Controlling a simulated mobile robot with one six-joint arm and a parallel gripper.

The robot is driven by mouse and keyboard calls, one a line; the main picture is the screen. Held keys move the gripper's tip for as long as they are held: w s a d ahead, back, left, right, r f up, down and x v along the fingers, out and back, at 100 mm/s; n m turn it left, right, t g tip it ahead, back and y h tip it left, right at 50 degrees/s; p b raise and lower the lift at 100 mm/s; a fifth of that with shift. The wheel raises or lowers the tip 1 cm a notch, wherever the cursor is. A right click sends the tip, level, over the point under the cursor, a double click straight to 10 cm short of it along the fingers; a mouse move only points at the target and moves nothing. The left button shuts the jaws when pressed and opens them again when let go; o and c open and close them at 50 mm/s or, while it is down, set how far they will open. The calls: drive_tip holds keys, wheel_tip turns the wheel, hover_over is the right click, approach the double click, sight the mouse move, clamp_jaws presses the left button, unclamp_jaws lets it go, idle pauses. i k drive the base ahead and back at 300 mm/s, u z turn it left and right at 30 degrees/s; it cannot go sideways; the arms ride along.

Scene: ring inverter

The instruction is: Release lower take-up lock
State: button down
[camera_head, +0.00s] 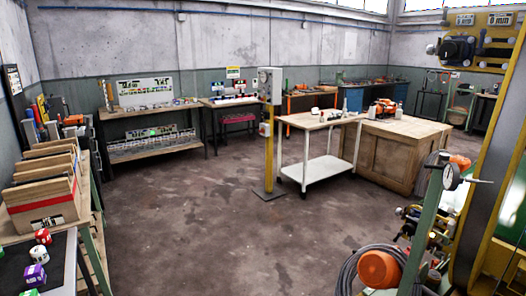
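A large yellow-framed machine (500,200) stands close at the right edge, cut off by the frame. Its upper part carries a black fitting (457,48) and a label that seems to read "mm". Low on the right are a small brass-and-black mechanism (420,228), a round dial (451,177) on a green post (425,230), and an orange rounded part (378,269). I cannot tell which part, if any, is the lower take-up lock. My gripper is not in view.
A coiled grey cable (352,262) lies by the orange part. A yellow post (269,140), a white cart (318,167) and a wooden cabinet (400,155) stand mid-room. A bench with wooden racks (42,190) is at left. The floor (200,225) between is clear.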

sight(399, 236)
drive_tip(key=u, duration=0.05)
drive_tip(key=k, duration=0.65)
drive_tip(key=u, duration=0.4)
drive_tip(key=i, duration=1.7)
drive_tip(key=u, duration=0.1)
